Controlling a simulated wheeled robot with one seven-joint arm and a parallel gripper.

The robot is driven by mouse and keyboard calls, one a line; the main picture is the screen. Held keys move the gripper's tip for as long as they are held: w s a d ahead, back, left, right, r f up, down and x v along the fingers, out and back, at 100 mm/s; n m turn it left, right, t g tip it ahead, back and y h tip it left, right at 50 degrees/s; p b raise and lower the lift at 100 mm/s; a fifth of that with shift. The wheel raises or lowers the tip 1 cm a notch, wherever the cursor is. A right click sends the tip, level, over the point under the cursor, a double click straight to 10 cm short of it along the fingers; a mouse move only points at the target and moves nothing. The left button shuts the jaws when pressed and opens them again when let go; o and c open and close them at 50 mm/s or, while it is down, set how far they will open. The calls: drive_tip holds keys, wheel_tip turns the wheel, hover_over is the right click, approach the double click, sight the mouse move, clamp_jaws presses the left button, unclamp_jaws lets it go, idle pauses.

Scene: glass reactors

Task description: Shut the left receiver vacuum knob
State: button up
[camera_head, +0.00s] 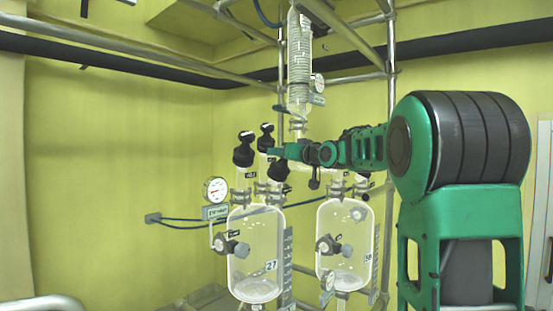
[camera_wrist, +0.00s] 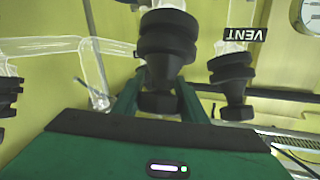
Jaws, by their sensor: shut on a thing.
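The left receiver (camera_head: 256,262) is a clear glass vessel marked 27, with black knobs on its top fittings. My gripper (camera_head: 273,153) reaches these knobs from the right in the head view. In the wrist view, my gripper (camera_wrist: 160,100) has its green fingers on both sides of a black stepped knob (camera_wrist: 166,42) and is shut on it. The held knob's own label does not show there. Another black knob (camera_wrist: 232,78) stands just right of it, beside an upside-down VENT label (camera_wrist: 246,34). In the head view the fingers partly blur into the knobs.
Two black knobs (camera_head: 243,150) (camera_head: 266,138) stand close to my gripper. A second glass receiver (camera_head: 345,243) stands to the right, and a glass coil condenser (camera_head: 299,62) rises above. A pressure gauge (camera_head: 216,190) is at left. Metal frame poles (camera_head: 391,60) stand close by.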

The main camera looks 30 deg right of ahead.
drive_tip(key=m+h, duration=0.1)
drive_tip(key=m, duration=0.1)
drive_tip(key=m+g+h, duration=0.1)
drive_tip(key=h, duration=0.1)
drive_tip(key=d+m+h, duration=0.1)
drive_tip(key=m+h, duration=0.1)
drive_tip(key=shift+f+m+g, duration=0.15)
drive_tip(key=shift+m+g, duration=0.15)
drive_tip(key=shift+g, duration=0.1)
drive_tip(key=m+g+h, duration=0.1)
drive_tip(key=m, duration=0.1)
drive_tip(key=m+g+h, duration=0.1)
drive_tip(key=m+h, duration=0.1)
drive_tip(key=shift+s+d+f+g, duration=0.2)
drive_tip(key=shift+d+g, duration=0.1)
drive_tip(key=shift+d, duration=0.05)
drive_tip(key=m+g, duration=0.1)
drive_tip(key=m+g+h, duration=0.2)
drive_tip(key=shift+s+d+f+m, duration=0.2)
drive_tip(key=shift+s+d+m, duration=0.1)
drive_tip(key=shift+s+d+f+m+g+h, duration=0.1)
drive_tip(key=shift+s+m+g+h, duration=0.15)
drive_tip(key=shift+m+g, duration=0.6)
drive_tip(key=shift+s+d+f+m+g+h, duration=0.15)
drive_tip(key=shift+m+g+h, duration=0.1)
drive_tip(key=shift+m+g, duration=0.55)
drive_tip(key=shift+s+g, duration=0.1)
drive_tip(key=shift+g, duration=0.25)
drive_tip(key=shift+r, duration=0.1)
